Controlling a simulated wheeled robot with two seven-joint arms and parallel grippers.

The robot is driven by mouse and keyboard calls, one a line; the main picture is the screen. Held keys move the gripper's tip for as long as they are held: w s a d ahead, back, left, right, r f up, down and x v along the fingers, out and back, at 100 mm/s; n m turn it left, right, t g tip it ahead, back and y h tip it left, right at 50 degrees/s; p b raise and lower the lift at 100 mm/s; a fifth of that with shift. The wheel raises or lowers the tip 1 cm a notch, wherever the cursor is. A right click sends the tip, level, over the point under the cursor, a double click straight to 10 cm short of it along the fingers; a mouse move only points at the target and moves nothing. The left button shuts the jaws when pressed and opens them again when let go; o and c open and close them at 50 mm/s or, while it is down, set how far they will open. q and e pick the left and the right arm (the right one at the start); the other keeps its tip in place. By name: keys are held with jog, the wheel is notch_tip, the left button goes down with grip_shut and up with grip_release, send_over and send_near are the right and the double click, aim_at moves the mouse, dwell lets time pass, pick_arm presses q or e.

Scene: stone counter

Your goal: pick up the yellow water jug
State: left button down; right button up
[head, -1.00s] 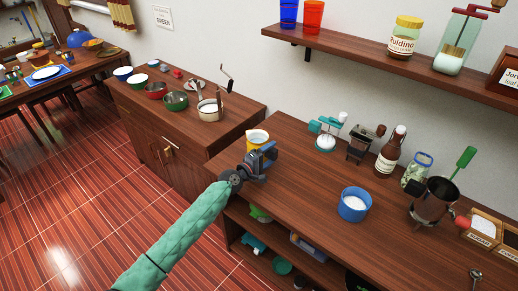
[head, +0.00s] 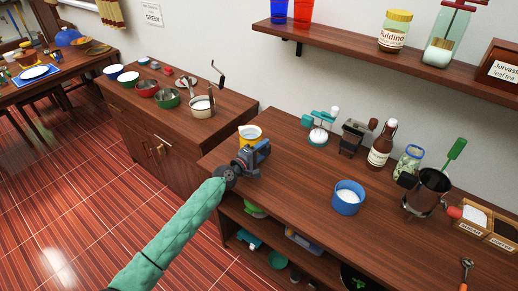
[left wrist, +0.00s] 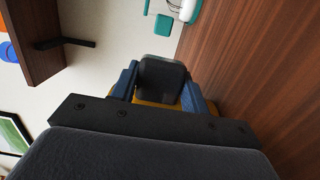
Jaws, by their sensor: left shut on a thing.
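The yellow water jug (head: 250,131) stands at the back left end of the near wooden counter. A pale inside shows at its top. My left gripper (head: 262,150) is at the near side of the jug and covers its lower part. In the left wrist view, my blue fingers (left wrist: 161,88) are closed on either side of a dark grey piece. Yellow parts of the jug (left wrist: 178,105) show behind and beside it. The exact contact is hidden. My right gripper is in neither view.
A blue cup (head: 347,203) stands on the counter to the right. A lower side cabinet (head: 150,125) with bowls is at left. A wall shelf (head: 350,43) hangs above.

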pick_arm(q)
jog(key=shift+r, duration=0.45)
notch_tip(320, 180, up, 4)
jog(key=shift+f+p, duration=0.2)
jog(key=shift+p, duration=0.15)
jog(key=s+d+r+b, duration=0.1)
jog(key=s+d+r, duration=0.5)
jog(key=d, duration=0.4)
jog(key=shift+r, duration=0.3)
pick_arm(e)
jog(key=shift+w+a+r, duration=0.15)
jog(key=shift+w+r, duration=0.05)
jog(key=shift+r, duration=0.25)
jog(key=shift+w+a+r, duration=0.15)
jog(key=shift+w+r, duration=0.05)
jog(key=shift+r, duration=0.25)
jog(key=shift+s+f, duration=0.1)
